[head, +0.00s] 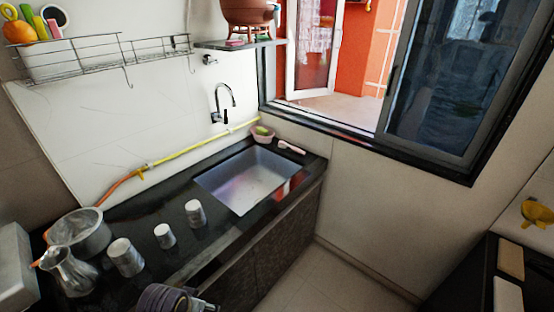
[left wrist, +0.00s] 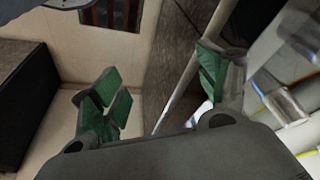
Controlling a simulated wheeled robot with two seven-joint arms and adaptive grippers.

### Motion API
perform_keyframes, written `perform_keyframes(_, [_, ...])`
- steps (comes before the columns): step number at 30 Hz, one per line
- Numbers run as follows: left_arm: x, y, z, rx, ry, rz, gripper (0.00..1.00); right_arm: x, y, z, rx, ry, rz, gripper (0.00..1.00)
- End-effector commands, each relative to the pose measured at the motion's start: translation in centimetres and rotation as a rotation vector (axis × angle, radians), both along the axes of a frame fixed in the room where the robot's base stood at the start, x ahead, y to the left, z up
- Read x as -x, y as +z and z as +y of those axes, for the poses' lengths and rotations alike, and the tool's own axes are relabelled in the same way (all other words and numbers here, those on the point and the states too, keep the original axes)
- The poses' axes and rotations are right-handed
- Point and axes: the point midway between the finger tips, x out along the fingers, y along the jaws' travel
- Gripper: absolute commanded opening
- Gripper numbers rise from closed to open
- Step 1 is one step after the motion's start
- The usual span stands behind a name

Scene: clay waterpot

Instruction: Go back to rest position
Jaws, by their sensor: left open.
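My left gripper (left wrist: 160,88) shows in the left wrist view with its green-padded fingers spread wide and nothing between them. Part of my left arm shows at the bottom edge of the head view, low in front of the counter; its fingertips cannot be made out there. My right gripper is in neither view. A brown clay pot (head: 249,14) stands on the small wall shelf (head: 240,43) at the top of the head view, its top cut off.
The dark counter (head: 190,243) holds several metal cups (head: 195,213), a metal jug (head: 70,272), a metal pot (head: 80,232) and a sink (head: 245,180). A metal cup (left wrist: 278,97) also shows near the gripper in the left wrist view. Floor (head: 350,280) right of the counter is clear.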

Motion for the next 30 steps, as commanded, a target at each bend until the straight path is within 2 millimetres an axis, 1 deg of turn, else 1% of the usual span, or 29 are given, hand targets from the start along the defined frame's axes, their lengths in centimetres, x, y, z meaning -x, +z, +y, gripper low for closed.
perform_keyframes(5, [-0.4,-2.4,-0.1,0.0,-0.001,0.009,0.75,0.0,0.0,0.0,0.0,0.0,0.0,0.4])
perform_keyframes(8, [-0.6,-4.3,-0.2,0.0,-0.002,0.016,0.75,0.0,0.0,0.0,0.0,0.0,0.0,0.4])
perform_keyframes(13, [-0.9,-8.5,-0.3,-0.001,-0.005,0.031,0.75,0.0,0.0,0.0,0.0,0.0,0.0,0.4])
perform_keyframes(20, [-0.8,-14.5,-0.3,-0.002,-0.008,0.05,0.75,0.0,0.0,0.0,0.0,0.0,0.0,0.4])
perform_keyframes(30, [0.8,-23.0,-0.1,-0.004,-0.013,0.078,0.75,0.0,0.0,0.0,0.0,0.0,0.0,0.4])
